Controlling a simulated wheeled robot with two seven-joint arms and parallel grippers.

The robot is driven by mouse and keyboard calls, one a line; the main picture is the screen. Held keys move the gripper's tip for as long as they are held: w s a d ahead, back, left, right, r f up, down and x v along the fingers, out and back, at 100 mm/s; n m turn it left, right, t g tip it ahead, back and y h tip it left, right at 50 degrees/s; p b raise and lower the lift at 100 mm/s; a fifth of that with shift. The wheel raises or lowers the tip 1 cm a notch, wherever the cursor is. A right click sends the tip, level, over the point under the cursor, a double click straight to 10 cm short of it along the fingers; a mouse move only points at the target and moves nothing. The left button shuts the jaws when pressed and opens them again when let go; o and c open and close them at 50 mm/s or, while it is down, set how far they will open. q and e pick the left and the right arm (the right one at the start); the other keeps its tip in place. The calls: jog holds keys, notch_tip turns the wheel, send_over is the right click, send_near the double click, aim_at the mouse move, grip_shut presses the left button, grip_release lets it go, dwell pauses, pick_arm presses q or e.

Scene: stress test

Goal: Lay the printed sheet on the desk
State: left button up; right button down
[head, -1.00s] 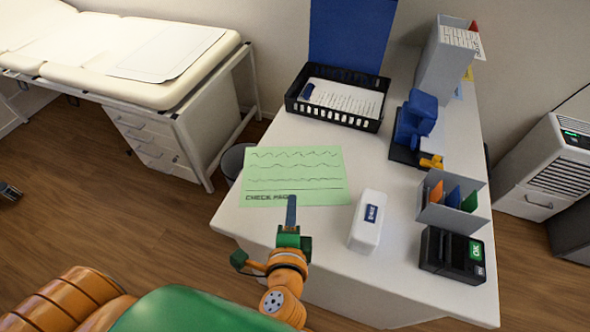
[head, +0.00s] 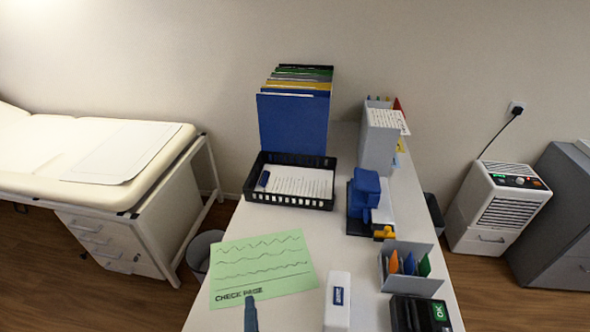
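The printed sheet (head: 262,268), light green with wavy lines and a "CHECK PAGE" line, is spread flat at the left front of the desk (head: 398,215). Its upper left corner appears to reach past the desk's left edge. I see no clear gap under it. Only a dark finger of my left gripper (head: 250,316) shows, at the bottom of the head view. Its tip overlaps the sheet's near edge by the printed words. Whether it grips the sheet cannot be told. My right gripper is out of view.
A white box (head: 337,302) stands just right of the sheet. Behind are a black paper tray (head: 290,200) and blue folders (head: 292,125). A blue device (head: 364,195), a small divider (head: 411,284) and a black terminal (head: 420,315) line the right. A bin (head: 200,250) stands left.

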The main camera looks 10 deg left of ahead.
pick_arm(q)
jog(key=s+a+f+n+g, duration=0.5)
jog(key=a+f+n+g, duration=0.1)
jog(key=a+f+n, duration=0.15)
jog(key=s+d+f+n+g+h, duration=0.1)
jog(key=s+f+n+g+h, duration=0.15)
jog(key=f, duration=0.65)
jog(key=s+d+f+n+g+h, duration=0.15)
jog(key=s+f, duration=0.25)
jog(key=f, duration=0.5)
jog(key=s+a+f+g, duration=0.1)
jog(key=s+a+f, duration=0.1)
jog(key=s+f, duration=0.6)
jog(key=s, duration=0.3)
jog(key=shift+s+a+f, duration=0.15)
jog(key=shift+f, duration=0.25)
jog(key=shift+m, duration=0.25)
